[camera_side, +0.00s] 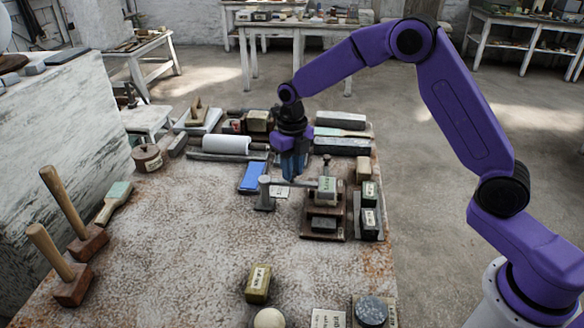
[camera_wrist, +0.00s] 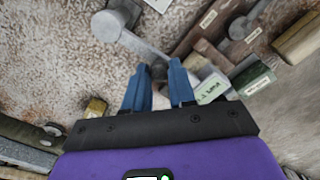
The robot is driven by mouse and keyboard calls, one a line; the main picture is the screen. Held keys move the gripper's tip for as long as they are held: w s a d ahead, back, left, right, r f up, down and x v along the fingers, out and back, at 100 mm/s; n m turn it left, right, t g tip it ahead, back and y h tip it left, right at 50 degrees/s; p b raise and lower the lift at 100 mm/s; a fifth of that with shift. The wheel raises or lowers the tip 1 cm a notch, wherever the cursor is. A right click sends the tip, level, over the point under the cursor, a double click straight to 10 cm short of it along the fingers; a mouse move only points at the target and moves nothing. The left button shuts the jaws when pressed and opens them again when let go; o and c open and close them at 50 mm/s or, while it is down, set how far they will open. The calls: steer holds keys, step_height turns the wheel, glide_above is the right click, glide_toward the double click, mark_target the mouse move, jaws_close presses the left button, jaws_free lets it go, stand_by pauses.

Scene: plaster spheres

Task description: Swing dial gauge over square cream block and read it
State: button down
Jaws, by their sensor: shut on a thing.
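The dial gauge stand has a grey round post (camera_side: 264,193) on the left, with a grey arm (camera_side: 305,184) reaching right. The post and arm also show in the wrist view (camera_wrist: 109,24). My gripper (camera_side: 292,176) points down at the arm; its blue fingers (camera_wrist: 160,66) close on a dark part of the gauge, largely hidden between them. A pale, squarish block with a greenish label (camera_side: 327,187) sits right of my gripper, near the arm's end. It seems to be the cream block. I cannot make out a dial face or reading.
Dark wooden trays with small blocks (camera_side: 324,224) lie to the right. A blue tablet-like item (camera_side: 253,177) and a white roll (camera_side: 227,145) lie behind and left. Two mallets (camera_side: 74,283) stand at left. The front middle of the table is mostly clear.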

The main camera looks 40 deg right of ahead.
steer(key=shift+w+d, duration=0.1)
steer(key=c, duration=0.9)
jaws_free()
steer(key=shift+c, duration=0.2)
step_height(320, 180, up, 18)
steer(key=shift+f, duration=0.25)
steer(key=s+a+f+m, duration=0.1)
steer(key=s+m, duration=0.5)
steer(key=s, duration=0.3)
steer(key=s+a+f+m, duration=0.2)
steer(key=s+m, duration=0.3)
steer(key=s, duration=0.4)
steer(key=s+d+f+m, duration=0.3)
steer(key=s+m, duration=0.3)
steer(key=s, duration=0.3)
steer(key=s+d+f+m, duration=0.3)
steer(key=s+d+m, duration=0.2)
steer(key=s, duration=0.5)
steer(key=shift+s+d+m, duration=0.25)
steer(key=shift+d+m, duration=0.1)
steer(key=shift+m, duration=0.45)
